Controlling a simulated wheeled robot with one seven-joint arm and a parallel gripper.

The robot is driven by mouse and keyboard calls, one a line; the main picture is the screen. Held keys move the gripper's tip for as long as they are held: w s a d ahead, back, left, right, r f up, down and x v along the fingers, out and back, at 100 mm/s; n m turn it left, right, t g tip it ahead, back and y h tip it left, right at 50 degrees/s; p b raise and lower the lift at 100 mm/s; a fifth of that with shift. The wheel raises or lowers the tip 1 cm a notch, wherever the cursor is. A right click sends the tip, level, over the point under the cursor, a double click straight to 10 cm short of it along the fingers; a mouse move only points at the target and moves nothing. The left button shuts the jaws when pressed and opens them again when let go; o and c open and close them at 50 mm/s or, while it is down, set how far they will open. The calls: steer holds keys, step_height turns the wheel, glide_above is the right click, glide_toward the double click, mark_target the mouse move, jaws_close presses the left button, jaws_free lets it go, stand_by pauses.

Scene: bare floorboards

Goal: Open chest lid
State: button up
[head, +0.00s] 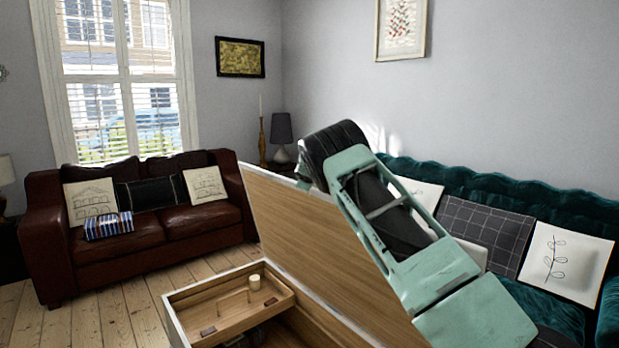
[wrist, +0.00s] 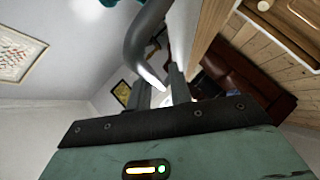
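The chest lid (head: 325,262) is a wooden panel standing steeply raised, its wood-grained inner side facing left in the head view. The chest (head: 178,318) is open below it, with a wooden inner tray (head: 222,312) at its left end. My gripper is at the lid's upper edge, mostly hidden behind my green arm in the head view. In the wrist view, grey finger parts of my gripper (wrist: 164,88) show at the centre, beside a curved grey piece. I cannot tell whether they touch the lid or how far apart they are.
A brown leather sofa (head: 158,238) with cushions and a striped box (head: 108,226) stands at the left. A teal sofa (head: 440,176) with cushions lies behind and right of the lid. Bare floorboards (head: 105,318) are free at the lower left.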

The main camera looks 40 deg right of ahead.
steer(key=b+v, duration=0.6)
steer(key=v, duration=1.1)
steer(key=shift+b, duration=0.3)
steer(key=shift+d, duration=0.1)
